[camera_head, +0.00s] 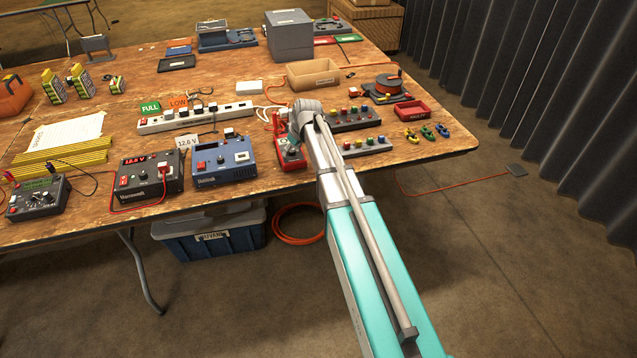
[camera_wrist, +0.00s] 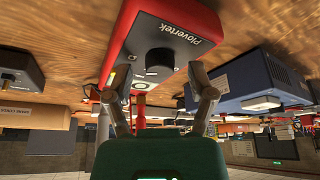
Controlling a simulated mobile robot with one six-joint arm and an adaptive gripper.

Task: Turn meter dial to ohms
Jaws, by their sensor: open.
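The meter (camera_head: 22,208) is a dark box with a green display at the near left of the table in the head view. Its round dial (camera_head: 46,197) sits on the front, but its setting is too small to read. Red and black leads run from it. My gripper (camera_head: 291,143) is far to its right, over a red box (camera_head: 291,163). In the wrist view my gripper (camera_wrist: 160,88) is open and empty. Its fingers flank the lower part of the red box (camera_wrist: 125,45), near its black knob (camera_wrist: 159,62); contact cannot be told. The meter is not recognisable in that view.
A black power supply (camera_head: 147,178) and a blue one (camera_head: 224,163) stand between the meter and my gripper. A white power strip (camera_head: 195,118) lies behind them. Button panels (camera_head: 365,145) stand to the right. Cables cross the front edge.

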